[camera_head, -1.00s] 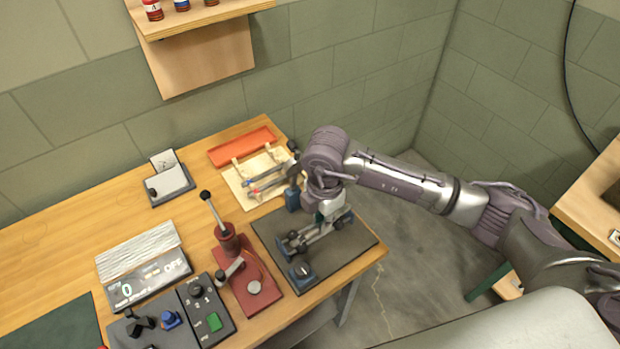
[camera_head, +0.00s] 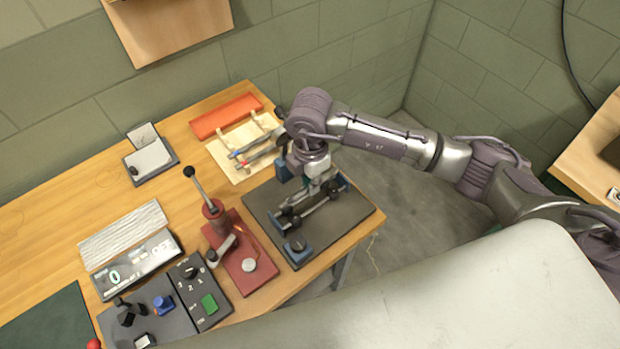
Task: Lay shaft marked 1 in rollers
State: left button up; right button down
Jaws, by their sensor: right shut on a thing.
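My right gripper (camera_head: 315,194) points down over the dark mat at the table's right end. It is shut on a grey shaft (camera_head: 311,207) with darker end parts, which lies along the roller stand (camera_head: 292,223). The gripper hides part of the shaft, and I cannot read a mark on it. I cannot tell whether the shaft rests fully on the rollers. Other shafts (camera_head: 262,150) with red and blue parts lie on a pale wooden rack (camera_head: 228,155) behind. My left gripper is not in view.
A blue block with a dark knob (camera_head: 297,250) stands at the mat's (camera_head: 340,215) front. A red lever press (camera_head: 240,258) stands left of the mat.

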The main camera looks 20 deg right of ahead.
jog(key=shift+f, duration=0.45)
jog(key=shift+f+b, duration=0.3)
jog(key=shift+b, duration=0.15)
jog(key=shift+f+b, duration=0.65)
jog(key=shift+f, duration=0.25)
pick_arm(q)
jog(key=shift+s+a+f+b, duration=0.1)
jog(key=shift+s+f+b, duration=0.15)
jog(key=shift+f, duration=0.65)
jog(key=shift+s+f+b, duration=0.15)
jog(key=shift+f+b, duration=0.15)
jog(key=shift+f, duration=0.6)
pick_arm(e)
jog(key=shift+f, duration=0.7)
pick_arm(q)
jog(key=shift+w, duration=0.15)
pick_arm(e)
jog(key=c, duration=1.1)
grip_release()
jog(key=shift+o, duration=0.2)
notch_tip(320, 180, up, 12)
jog(key=shift+r, duration=0.1)
